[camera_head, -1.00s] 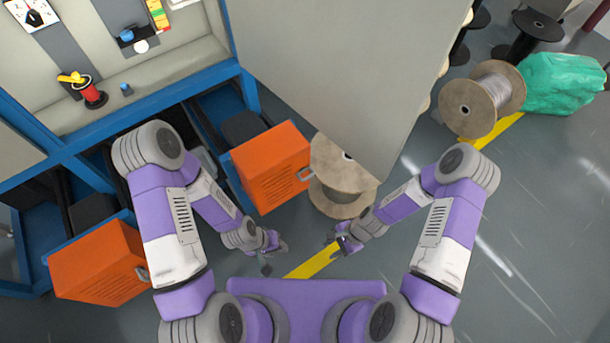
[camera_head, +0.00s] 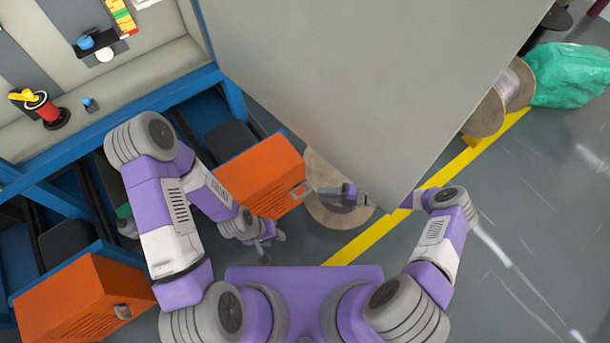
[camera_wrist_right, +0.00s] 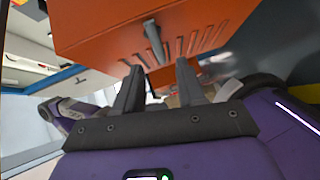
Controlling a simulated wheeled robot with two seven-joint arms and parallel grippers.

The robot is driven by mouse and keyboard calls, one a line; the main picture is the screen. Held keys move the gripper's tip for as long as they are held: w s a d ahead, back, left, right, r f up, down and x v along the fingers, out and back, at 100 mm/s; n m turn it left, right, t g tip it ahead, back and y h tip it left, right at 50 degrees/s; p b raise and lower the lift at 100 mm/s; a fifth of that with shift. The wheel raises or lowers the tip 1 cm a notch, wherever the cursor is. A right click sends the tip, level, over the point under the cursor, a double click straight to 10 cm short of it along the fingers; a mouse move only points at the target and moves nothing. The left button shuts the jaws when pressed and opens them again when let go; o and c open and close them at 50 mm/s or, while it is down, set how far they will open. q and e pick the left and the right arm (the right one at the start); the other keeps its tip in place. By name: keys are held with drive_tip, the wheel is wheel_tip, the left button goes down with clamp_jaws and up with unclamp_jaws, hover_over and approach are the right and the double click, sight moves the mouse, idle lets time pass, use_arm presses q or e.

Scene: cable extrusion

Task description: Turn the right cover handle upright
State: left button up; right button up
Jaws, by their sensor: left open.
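The right orange cover (camera_head: 250,172) has a grey handle (camera_head: 302,190) on its right end face. In the right wrist view the cover (camera_wrist_right: 100,32) is close ahead and its handle (camera_wrist_right: 153,42) stands out just beyond the fingertips. My right gripper (camera_head: 320,190) reaches in under the grey panel, close to the handle. In the right wrist view its fingers (camera_wrist_right: 158,66) are apart with nothing between them. Whether a finger touches the handle is unclear. My left gripper (camera_head: 272,242) is open and empty, below the right cover.
A large grey panel (camera_head: 370,80) hides part of my right arm. A wooden spool (camera_head: 335,210) lies beneath the right gripper. Another orange cover (camera_head: 80,305) is at lower left, by the blue frame (camera_head: 130,115). Floor at right (camera_head: 530,230) is clear.

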sight(306, 193)
drive_tip(key=b+x, duration=0.1)
drive_tip(key=x, duration=0.6)
drive_tip(key=shift+s+a, duration=0.1)
drive_tip(key=shift+a, duration=0.15)
drive_tip(key=shift+c, duration=0.3)
drive_tip(key=shift+f, duration=0.1)
clamp_jaws()
